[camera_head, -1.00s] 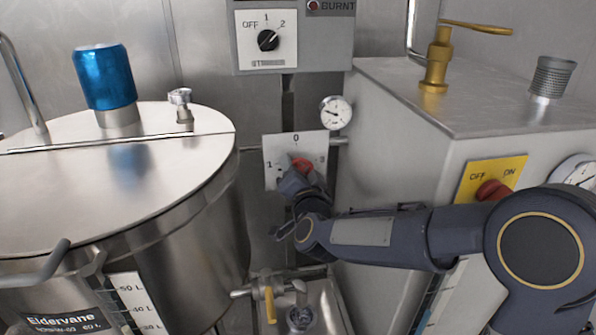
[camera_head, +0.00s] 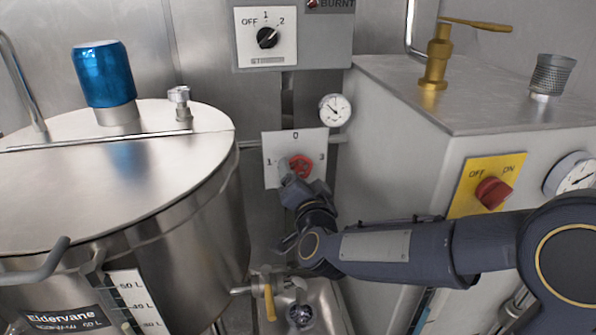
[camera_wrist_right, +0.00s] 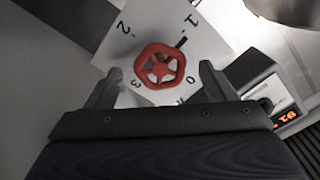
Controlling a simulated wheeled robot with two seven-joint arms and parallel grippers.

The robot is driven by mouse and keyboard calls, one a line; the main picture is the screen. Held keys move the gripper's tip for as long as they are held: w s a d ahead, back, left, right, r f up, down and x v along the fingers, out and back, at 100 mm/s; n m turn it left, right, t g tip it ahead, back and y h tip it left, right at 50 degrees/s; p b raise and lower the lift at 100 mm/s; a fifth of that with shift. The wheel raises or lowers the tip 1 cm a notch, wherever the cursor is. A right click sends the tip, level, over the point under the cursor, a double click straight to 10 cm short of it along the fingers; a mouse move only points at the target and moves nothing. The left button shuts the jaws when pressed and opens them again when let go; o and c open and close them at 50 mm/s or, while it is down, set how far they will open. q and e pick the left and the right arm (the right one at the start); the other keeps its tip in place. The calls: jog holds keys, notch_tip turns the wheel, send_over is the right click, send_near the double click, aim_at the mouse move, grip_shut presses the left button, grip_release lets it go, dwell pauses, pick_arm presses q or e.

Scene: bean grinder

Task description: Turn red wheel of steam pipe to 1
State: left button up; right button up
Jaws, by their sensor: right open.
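My left gripper is not in view.
A steel kettle (camera_head: 180,220) with a blue cap (camera_head: 105,76) stands at left. A grey cabinet (camera_head: 395,140) with a red switch (camera_head: 493,192) stands at right. A gauge (camera_head: 335,110) is above right of the wheel. A sink with a yellow-handled tap (camera_head: 269,300) is below.

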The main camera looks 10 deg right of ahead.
jog(key=s, duration=0.4)
jog(key=s+d+f+n+g+y, duration=0.1)
jog(key=s+d+f+n+g, duration=0.2)
jog(key=s, duration=0.6)
jog(key=s+d+f+n+g+y, duration=0.25)
jog(key=s+f+g, duration=0.25)
jog(key=s, duration=0.5)
jog(key=s+d+f+n+g, duration=0.2)
jog(key=s+d+f+g, duration=0.2)
jog(key=s, duration=0.5)
notch_tip(320, 180, up, 17)
jog(key=p, duration=1.7)
jog(key=shift+s+a+f, duration=0.15)
jog(key=shift+a+f, duration=0.05)
jog(key=shift+a, duration=0.1)
